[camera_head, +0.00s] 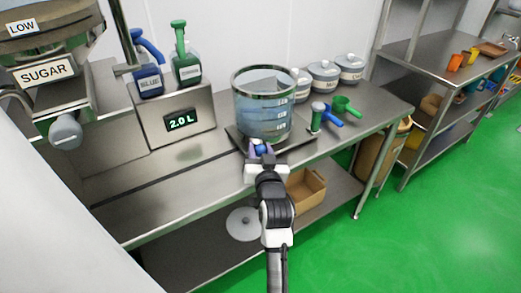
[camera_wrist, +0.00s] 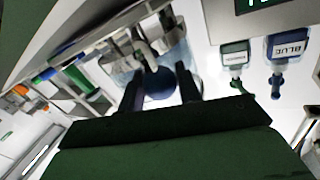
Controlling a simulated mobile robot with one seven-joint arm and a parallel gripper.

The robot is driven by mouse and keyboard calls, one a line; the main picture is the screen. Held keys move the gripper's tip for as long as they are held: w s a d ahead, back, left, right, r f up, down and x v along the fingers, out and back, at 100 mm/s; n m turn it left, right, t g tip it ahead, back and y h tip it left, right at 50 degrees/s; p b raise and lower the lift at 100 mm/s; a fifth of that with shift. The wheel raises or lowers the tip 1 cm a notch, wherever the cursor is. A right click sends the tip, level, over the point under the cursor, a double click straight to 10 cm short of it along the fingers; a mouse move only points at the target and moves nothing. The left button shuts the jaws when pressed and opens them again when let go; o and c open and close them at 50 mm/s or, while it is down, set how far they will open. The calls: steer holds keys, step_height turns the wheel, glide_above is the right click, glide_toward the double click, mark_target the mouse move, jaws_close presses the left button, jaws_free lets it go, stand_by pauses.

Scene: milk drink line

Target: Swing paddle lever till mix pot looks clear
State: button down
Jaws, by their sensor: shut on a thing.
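The mix pot (camera_head: 262,108) is a see-through vessel with a metal rim and volume marks, standing on a dark base plate on the steel bench. Its liquid looks pale blue, a little darker toward the lower part. My gripper (camera_head: 261,152) is at the pot's front, shut on the blue ball knob (camera_wrist: 160,83) of the paddle lever. In the wrist view the knob sits between my two dark fingers, with a light lever arm (camera_wrist: 145,50) running up from it. The pot also shows in the wrist view (camera_wrist: 122,70), upside down and partly hidden. The paddle itself is not clear.
A display reading 2.0 L (camera_head: 180,121) stands left, with a blue bottle (camera_head: 148,81) and a green bottle (camera_head: 186,66) on its housing. A sugar hopper (camera_head: 45,72) is far left.

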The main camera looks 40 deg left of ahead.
steer(key=shift+a, duration=0.1)
steer(key=c, duration=1)
jaws_free()
steer(key=shift+c, duration=0.2)
